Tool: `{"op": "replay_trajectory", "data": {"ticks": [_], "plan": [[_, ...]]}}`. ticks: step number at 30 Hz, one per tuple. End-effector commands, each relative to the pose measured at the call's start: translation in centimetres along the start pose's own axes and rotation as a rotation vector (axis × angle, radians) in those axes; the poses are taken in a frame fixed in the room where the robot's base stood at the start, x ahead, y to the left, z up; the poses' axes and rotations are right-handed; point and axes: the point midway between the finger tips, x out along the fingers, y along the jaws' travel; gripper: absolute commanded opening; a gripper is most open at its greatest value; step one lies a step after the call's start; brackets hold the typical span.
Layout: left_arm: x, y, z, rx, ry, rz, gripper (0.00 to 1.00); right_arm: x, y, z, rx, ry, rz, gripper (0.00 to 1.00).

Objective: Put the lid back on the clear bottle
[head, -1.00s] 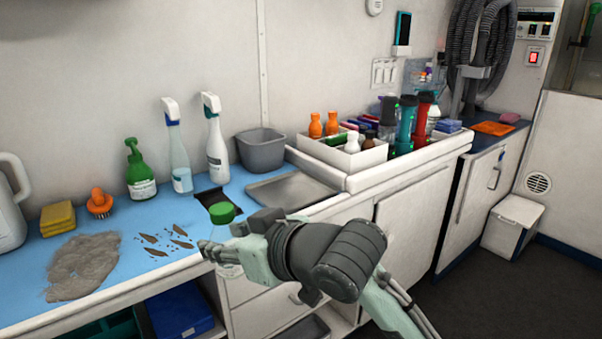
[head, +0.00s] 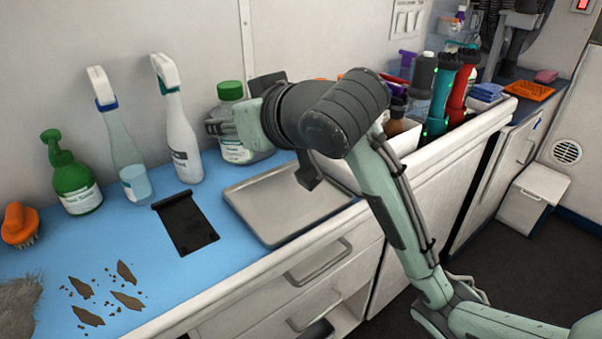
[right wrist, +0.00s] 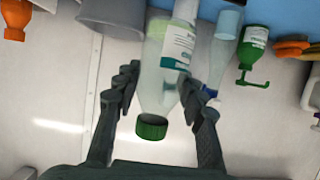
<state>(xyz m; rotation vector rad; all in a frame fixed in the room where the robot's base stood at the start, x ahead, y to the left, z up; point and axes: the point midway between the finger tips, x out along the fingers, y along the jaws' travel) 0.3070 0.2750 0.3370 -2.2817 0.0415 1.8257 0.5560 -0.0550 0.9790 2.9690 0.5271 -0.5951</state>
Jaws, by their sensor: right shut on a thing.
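The clear bottle (head: 235,150) is upright near the wall at the back of the blue counter, with a white label low on its side. The green lid (head: 231,90) sits on its top. My right gripper (head: 218,127) is shut around the bottle below the lid and hides part of it. In the right wrist view the picture is turned over: the clear bottle (right wrist: 155,80) lies between both fingers, with the green lid (right wrist: 151,127) at its end. Whether the bottle's base touches the counter is unclear. My left gripper is out of view.
A white spray bottle (head: 181,135) stands close left of the clear bottle, then a clear spray bottle (head: 125,150) and green pump bottle (head: 72,180). A metal tray (head: 300,222) and black flat piece (head: 185,225) lie in front. A grey bin (right wrist: 112,14) is nearby.

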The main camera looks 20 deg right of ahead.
Motion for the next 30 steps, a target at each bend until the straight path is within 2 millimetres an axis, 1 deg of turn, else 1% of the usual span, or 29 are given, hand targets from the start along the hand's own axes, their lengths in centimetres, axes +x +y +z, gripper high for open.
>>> {"op": "replay_trajectory", "data": {"ticks": [9,11,14,17,24,27,30], "plan": [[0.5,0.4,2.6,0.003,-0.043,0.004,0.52,0.0,0.0,-0.1,0.001,0.001,0.001,0.00],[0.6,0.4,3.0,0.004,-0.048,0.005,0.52,0.0,0.1,0.0,0.001,0.001,0.002,0.00],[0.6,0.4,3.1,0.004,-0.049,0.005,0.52,0.1,1.0,0.6,0.002,-0.002,0.004,0.00],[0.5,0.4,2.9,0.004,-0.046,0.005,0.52,0.4,2.9,1.8,0.001,-0.005,0.007,0.00],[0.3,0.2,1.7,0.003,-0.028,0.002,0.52,1.2,8.3,5.0,0.002,-0.006,0.006,0.00],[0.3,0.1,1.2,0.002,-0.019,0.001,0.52,1.4,10.0,6.0,0.003,-0.004,0.004,0.00],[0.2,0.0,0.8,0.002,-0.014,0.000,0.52,1.6,11.1,6.6,0.002,-0.002,0.002,0.00]]}}
